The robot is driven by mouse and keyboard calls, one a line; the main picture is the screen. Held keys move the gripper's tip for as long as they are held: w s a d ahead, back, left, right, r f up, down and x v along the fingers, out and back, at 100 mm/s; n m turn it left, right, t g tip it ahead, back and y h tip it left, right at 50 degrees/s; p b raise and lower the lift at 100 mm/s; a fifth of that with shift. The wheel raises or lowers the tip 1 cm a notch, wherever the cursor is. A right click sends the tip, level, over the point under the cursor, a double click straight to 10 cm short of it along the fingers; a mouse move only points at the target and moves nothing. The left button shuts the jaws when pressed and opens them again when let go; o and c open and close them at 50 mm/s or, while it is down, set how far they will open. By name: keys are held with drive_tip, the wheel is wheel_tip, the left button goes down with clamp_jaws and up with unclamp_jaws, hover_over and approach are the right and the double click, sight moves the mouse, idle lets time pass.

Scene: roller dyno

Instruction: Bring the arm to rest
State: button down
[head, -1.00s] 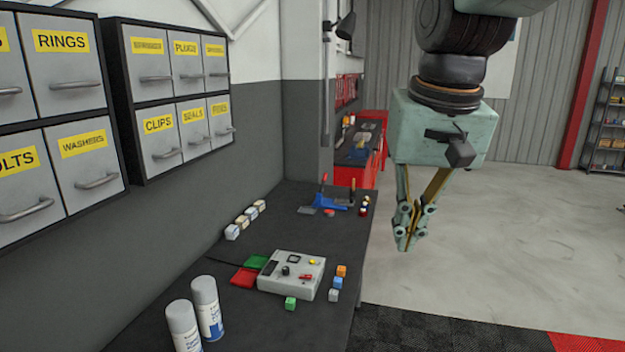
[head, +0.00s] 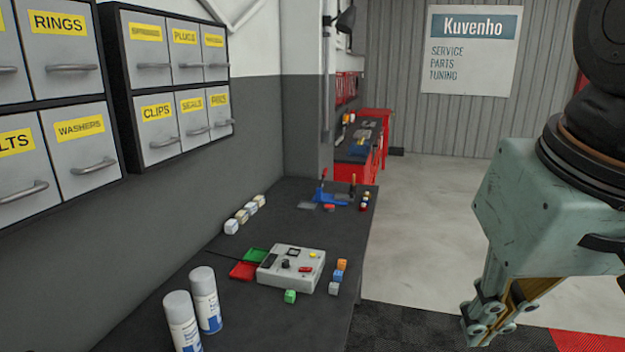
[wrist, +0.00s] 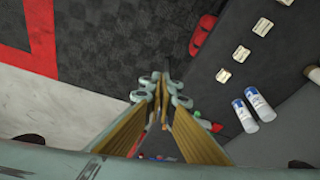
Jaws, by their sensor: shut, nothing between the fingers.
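My gripper (head: 490,325) hangs at the right of the head view, out over the floor and clear of the bench. Its fingers point down and come together at the tips, with nothing held. In the wrist view my gripper (wrist: 160,90) also shows closed and empty, over dark floor tiles. The upper arm is cut off by the right edge of the head view.
A dark bench (head: 240,310) carries a grey control box (head: 292,268), small coloured cubes (head: 340,270), two spray cans (head: 205,300) and a blue tool (head: 328,198). Labelled drawers (head: 175,80) hang on the left wall. The floor (head: 420,230) right of the bench is free.

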drive_tip(key=s+f, duration=0.3)
drive_tip(key=s, duration=0.2)
drive_tip(key=shift+s+d+b, duration=0.25)
drive_tip(key=shift+d+b, duration=0.15)
drive_tip(key=c, duration=3.3)
unclamp_jaws()
drive_tip(key=shift+c, duration=0.2)
